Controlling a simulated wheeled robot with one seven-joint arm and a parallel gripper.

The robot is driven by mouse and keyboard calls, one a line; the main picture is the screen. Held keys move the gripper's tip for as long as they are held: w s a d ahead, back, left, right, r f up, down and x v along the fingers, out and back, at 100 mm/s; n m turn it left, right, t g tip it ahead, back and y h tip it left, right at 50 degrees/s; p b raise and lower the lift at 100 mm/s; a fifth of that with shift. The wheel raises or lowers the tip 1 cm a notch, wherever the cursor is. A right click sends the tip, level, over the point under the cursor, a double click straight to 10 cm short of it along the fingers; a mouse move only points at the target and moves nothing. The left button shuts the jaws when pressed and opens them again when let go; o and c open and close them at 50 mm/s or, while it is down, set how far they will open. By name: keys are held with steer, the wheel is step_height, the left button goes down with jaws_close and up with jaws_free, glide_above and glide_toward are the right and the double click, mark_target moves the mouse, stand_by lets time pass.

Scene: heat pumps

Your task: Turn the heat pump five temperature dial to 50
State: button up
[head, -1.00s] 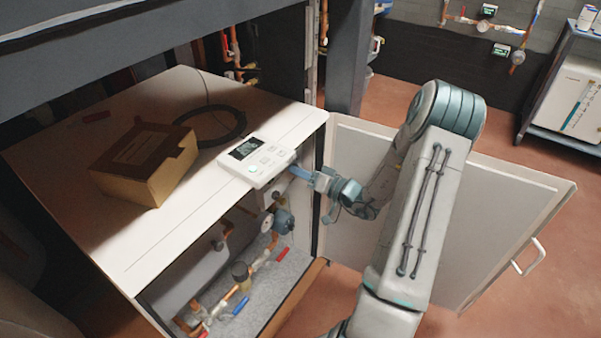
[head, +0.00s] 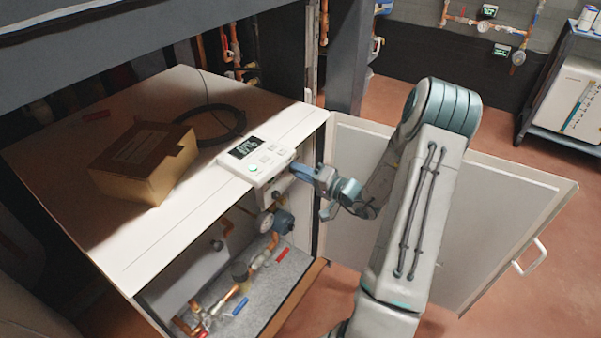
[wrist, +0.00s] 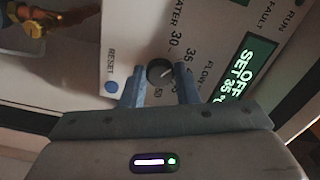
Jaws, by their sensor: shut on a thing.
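The temperature dial (wrist: 160,72) is a small black knob with a light pointer line, on a pale control panel (wrist: 125,40). The scale around it shows 30, 35 and 50. The pointer seems turned toward the 35 side. In the head view my gripper (head: 300,170) is at the cabinet's front, beside the white controller box; the dial is hidden there.
The white controller box (head: 256,158) sits on the cabinet top (head: 180,225) near a cardboard box (head: 145,165) and a black cable coil (head: 232,133). The open cabinet door (head: 490,210) stands behind my arm. Pipes and valves (head: 240,272) fill the cabinet below.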

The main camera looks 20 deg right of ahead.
steer(key=m+p, duration=1.3)
steer(key=m, duration=1.3)
steer(key=shift+d+r, duration=0.1)
steer(key=shift+m, duration=0.4)
steer(key=o, duration=1)
steer(key=shift+c, duration=0.2)
steer(key=shift+d, duration=0.1)
